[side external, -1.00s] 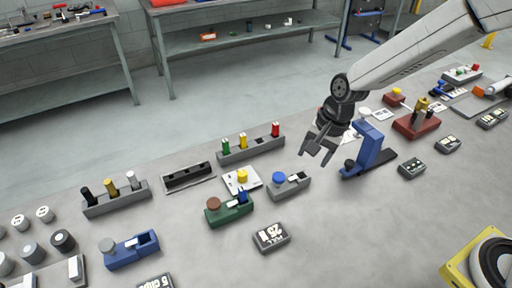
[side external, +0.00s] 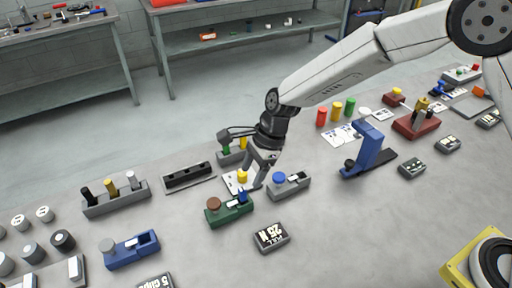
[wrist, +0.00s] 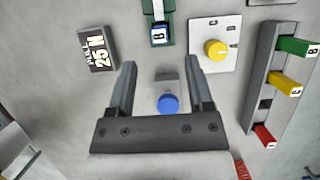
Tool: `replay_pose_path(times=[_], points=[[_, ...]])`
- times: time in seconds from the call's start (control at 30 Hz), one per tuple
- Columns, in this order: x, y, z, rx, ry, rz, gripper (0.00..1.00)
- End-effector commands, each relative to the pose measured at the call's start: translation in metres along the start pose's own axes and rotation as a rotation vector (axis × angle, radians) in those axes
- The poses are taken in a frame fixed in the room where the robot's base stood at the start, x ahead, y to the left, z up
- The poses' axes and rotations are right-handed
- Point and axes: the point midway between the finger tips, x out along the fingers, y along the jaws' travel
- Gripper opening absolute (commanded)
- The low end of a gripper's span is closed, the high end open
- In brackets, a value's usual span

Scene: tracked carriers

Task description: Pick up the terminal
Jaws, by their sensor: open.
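No part is labelled as the terminal, so I cannot tell for sure which one it is. A small grey block with a round blue knob (side external: 279,179) stands on the bench; in the wrist view its blue knob (wrist: 168,103) shows between my fingers. My gripper (side external: 258,182) is open and empty, just left of that block in the side view. In the wrist view my fingers (wrist: 160,66) point past it towards a green block (wrist: 158,10) holding a blue piece marked B (wrist: 158,34). That green block (side external: 229,214) stands front left of my gripper in the side view.
A white plate (wrist: 194,55) with a yellow knob (wrist: 216,50) lies close by. A grey rack (wrist: 266,60) with green, yellow and red pieces is to its right. A blue stand (side external: 368,150) rises to the right.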

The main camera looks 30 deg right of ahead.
Motion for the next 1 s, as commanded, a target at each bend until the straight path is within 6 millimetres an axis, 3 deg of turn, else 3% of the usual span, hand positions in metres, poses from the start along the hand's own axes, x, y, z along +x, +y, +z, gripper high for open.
replay_pose_path(times=[0.13,0.47,1.0], points=[[0.012,0.000,0.000,-0.001,0.000,0.002,0.66],[0.018,0.000,0.001,-0.002,0.000,0.000,0.66],[0.065,0.000,0.005,-0.002,0.001,0.000,0.66]])
